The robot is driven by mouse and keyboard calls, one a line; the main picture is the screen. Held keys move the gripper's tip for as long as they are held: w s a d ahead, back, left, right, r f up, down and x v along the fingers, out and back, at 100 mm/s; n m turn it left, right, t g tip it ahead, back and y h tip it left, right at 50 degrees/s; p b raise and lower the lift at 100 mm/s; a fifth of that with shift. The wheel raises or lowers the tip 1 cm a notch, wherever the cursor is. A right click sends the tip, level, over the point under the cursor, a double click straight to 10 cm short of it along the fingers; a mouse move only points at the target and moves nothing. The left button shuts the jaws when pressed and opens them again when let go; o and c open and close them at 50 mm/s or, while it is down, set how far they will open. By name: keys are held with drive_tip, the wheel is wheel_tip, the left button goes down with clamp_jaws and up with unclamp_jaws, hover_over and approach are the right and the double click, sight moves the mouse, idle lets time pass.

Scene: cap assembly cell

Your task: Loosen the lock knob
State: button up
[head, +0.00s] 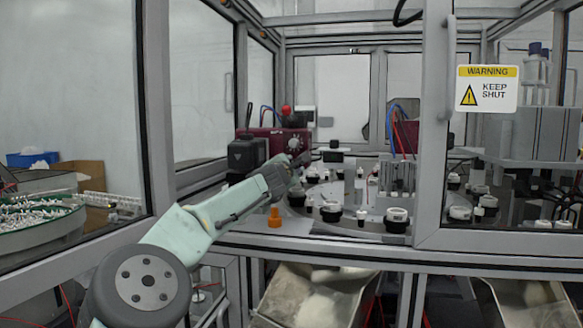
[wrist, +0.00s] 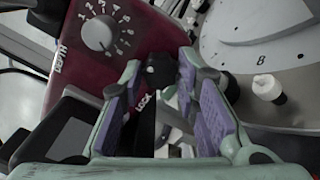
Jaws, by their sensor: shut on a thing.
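The lock knob (wrist: 159,70) is a small black knob at the edge of the dark red box (wrist: 80,85), in the wrist view. Lettering beside it is partly covered by a finger. My gripper (wrist: 160,78) is shut on the knob, with one purple-padded finger on each side. In the head view my gripper (head: 292,172) reaches the front of the dark red box (head: 270,134), and the lock knob is hidden behind it. A grey numbered dial (wrist: 97,33) sits on the same box face, apart from the fingers.
A black box (head: 247,154) stands left of my gripper. A round plate (wrist: 245,35) with a small white peg (wrist: 267,86) lies to the right. An orange part (head: 275,217) and several black-and-white cap parts stand nearby. The door frame (head: 434,125) borders the opening on the right.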

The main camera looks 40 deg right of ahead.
drive_tip(key=shift+c, duration=1.3)
drive_tip(key=shift+n, duration=0.3)
drive_tip(key=n, duration=2.4)
drive_tip(key=shift+r+n, duration=0.1)
drive_tip(key=shift+n, duration=0.2)
drive_tip(key=o, duration=1.2)
drive_tip(key=shift+c, duration=0.2)
